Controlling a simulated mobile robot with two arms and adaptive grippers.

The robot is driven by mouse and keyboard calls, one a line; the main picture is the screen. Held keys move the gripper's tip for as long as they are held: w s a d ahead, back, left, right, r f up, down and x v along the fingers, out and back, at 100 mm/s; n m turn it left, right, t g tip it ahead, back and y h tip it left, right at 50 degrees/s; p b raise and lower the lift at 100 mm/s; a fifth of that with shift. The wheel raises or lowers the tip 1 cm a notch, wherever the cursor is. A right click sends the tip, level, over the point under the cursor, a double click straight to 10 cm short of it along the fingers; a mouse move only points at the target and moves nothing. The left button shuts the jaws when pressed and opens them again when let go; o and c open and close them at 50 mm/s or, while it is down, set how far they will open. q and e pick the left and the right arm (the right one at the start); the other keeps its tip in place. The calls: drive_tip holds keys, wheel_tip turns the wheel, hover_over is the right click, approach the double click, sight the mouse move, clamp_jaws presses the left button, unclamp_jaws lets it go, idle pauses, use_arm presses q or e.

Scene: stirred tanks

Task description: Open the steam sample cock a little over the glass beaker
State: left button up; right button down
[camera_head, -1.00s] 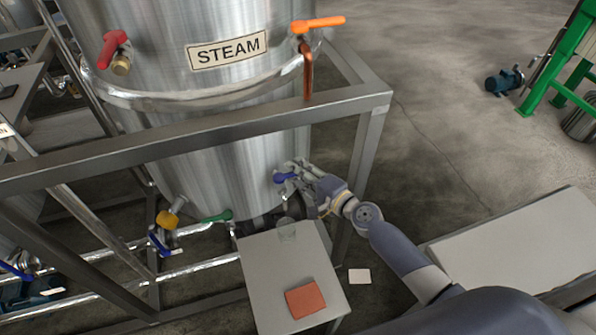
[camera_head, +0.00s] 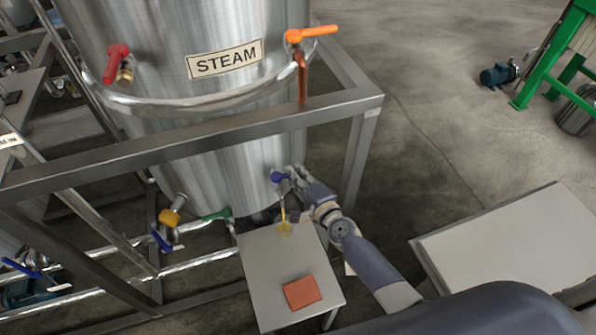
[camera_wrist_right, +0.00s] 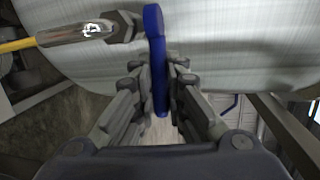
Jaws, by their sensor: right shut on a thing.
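The steam tank (camera_head: 225,150) carries a sample cock low on its front with a blue lever (camera_head: 278,177). My right gripper (camera_head: 292,174) is at this lever. In the right wrist view its fingers (camera_wrist_right: 162,90) are shut on the blue lever (camera_wrist_right: 154,35), which stands between them. A thin yellow stream (camera_head: 282,208) runs down from the cock into the glass beaker (camera_head: 285,230) on the small grey table. Yellow liquid shows in the beaker. The stream also shows in the right wrist view (camera_wrist_right: 15,45), leaving the metal spout. My left gripper is not in view.
An orange-red cloth or pad (camera_head: 302,292) lies on the small table (camera_head: 265,275). A grey frame rail (camera_head: 200,135) crosses in front of the tank. Red (camera_head: 117,62), orange (camera_head: 315,33), green (camera_head: 217,214) and yellow (camera_head: 170,217) handles are nearby.

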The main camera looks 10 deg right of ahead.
drive_tip(key=c, duration=1.6)
unclamp_jaws()
drive_tip(key=v, duration=1.2)
drive_tip(key=shift+a, duration=0.1)
